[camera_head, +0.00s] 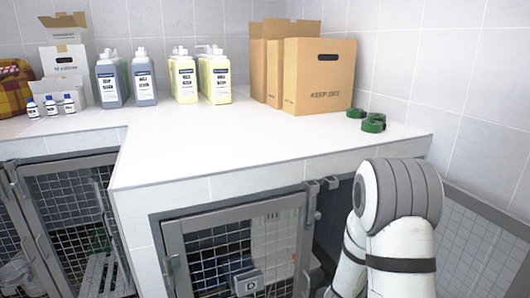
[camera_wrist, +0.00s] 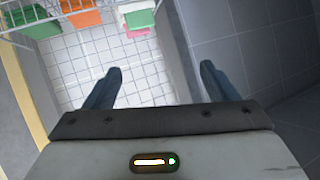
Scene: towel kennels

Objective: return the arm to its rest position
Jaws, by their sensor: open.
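My gripper (camera_wrist: 160,80) shows in the wrist view, with its two dark fingers wide apart. Nothing is between the fingers; tiled floor and wall show past them. In the head view my white and grey arm rises at the lower right, in front of the counter's right end. The gripper itself cannot be made out in the head view.
A white counter (camera_head: 190,146) bears bottles (camera_head: 214,78), cardboard boxes (camera_head: 318,78) and green rolls (camera_head: 373,124). Below it is a barred kennel door (camera_head: 240,250). The wrist view shows a wire rack with green (camera_wrist: 32,22), orange (camera_wrist: 82,14) and pink (camera_wrist: 137,32) items.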

